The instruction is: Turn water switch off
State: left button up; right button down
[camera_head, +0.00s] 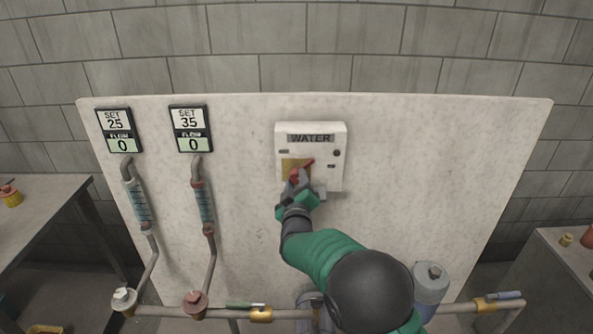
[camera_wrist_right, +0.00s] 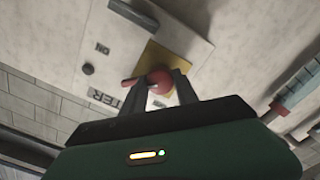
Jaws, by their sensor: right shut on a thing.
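The water switch box (camera_head: 333,150) is a white box labelled WATER on the upright panel. It has a yellow plate (camera_head: 291,163) and a red switch handle (camera_head: 307,165). My right gripper (camera_head: 297,178) is at the box, covering part of the plate and handle. In the right wrist view, the two fingers (camera_wrist_right: 169,90) are shut on the red handle (camera_wrist_right: 160,81), whose tip points left over the yellow plate (camera_wrist_right: 158,55). My left gripper is not in view.
Two displays, SET 25 (camera_head: 119,130) and SET 35 (camera_head: 190,129), both read flow 0 above clear tubes at the left. Pipes with valves (camera_head: 195,303) run along the bottom. A table (camera_head: 60,195) stands at left. The panel's right side (camera_head: 440,170) is bare.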

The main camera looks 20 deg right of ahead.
jog(key=n+p, duration=0.5)
jog(key=shift+a+r+n, duration=0.1)
jog(key=shift+a+n, duration=0.05)
jog(key=shift+n, duration=0.15)
jog(key=n+p, duration=0.1)
jog(key=n, duration=0.1)
jog(key=shift+n+p, duration=0.3)
jog(key=shift+p, duration=0.05)
jog(key=shift+f+n+p, duration=0.25)
jog(key=shift+n+p, duration=0.05)
jog(key=shift+n, duration=0.3)
jog(key=shift+f, duration=0.1)
jog(key=c, duration=0.9)
grip_release()
jog(key=shift+c, duration=0.2)
